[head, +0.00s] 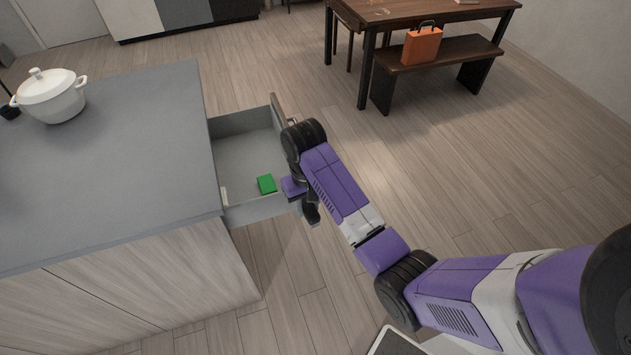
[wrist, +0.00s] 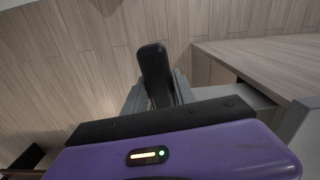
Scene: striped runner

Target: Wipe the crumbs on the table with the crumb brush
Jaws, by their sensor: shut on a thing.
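My gripper (head: 303,202) is at the near outer corner of the open drawer (head: 245,124), partly hidden by my arm in the head view. In the wrist view the grey fingers (wrist: 158,98) are shut on a dark, elongated thing with a rounded end, which looks like the crumb brush (wrist: 154,66). Its rounded end sticks out past the fingers, with floor behind it. The wooden table (head: 440,8) stands far off at the top of the head view. Small marks show on its top, too small to tell as crumbs.
A green block (head: 266,184) lies in the drawer. The grey counter (head: 110,150) bears a white lidded pot (head: 50,97). A bench (head: 447,60) with an orange bag (head: 421,45) stands before the table. The floor (head: 480,160) between is clear.

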